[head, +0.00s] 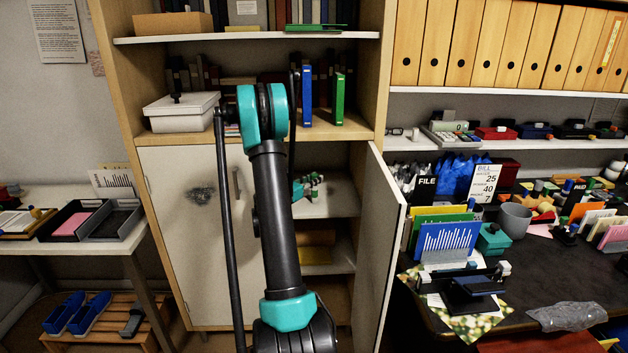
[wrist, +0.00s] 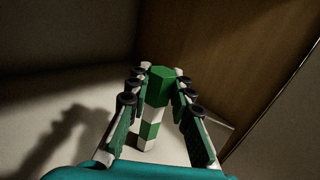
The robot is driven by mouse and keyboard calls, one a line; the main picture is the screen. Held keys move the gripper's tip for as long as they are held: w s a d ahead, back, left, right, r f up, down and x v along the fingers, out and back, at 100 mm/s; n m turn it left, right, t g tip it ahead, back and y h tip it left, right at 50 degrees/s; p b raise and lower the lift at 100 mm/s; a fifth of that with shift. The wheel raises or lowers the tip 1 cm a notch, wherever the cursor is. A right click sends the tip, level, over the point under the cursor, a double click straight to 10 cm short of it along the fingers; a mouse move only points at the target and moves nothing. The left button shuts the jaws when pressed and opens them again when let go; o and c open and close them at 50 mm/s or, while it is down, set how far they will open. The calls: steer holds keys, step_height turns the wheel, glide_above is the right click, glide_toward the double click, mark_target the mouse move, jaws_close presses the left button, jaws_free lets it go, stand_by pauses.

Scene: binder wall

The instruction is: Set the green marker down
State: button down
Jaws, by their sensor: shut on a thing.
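The green marker (wrist: 152,108) is in the wrist view, a stubby piece with a green six-sided end and green and white bands. My gripper (wrist: 160,88) has its fingers closed on both sides of it. In the head view my gripper (head: 307,186) is inside the open cupboard, just above the upper inner shelf (head: 335,204), and is partly hidden by my arm. The marker is too small to make out clearly there. I cannot tell whether its lower end touches the pale surface.
The right cupboard door (head: 380,245) stands open beside my arm; the left door (head: 190,240) is shut. A brown wooden panel (wrist: 220,50) rises close to the right of my gripper. The pale surface left of it (wrist: 50,120) is bare. A yellow-brown item (head: 318,245) lies lower down.

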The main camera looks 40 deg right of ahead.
steer(key=c, duration=1.4)
jaws_free()
steer(key=shift+f, duration=0.1)
steer(key=shift+o, duration=0.2)
steer(key=shift+a, duration=0.35)
steer(key=s+a+f+m+y, duration=0.2)
steer(key=s+a+m+y, duration=0.4)
steer(key=a, duration=0.8)
steer(key=s+a+f+m+y, duration=0.3)
steer(key=s+a+m+y, duration=0.2)
steer(key=s+a, duration=0.7)
steer(key=s+a+f+m+y, duration=0.2)
steer(key=s+a+m+y, duration=0.4)
steer(key=a, duration=1)
steer(key=s+m, duration=0.3)
steer(key=shift+s+a+f+m+y, duration=0.25)
steer(key=shift+s+f+m+y, duration=0.05)
steer(key=shift+s+f, duration=0.1)
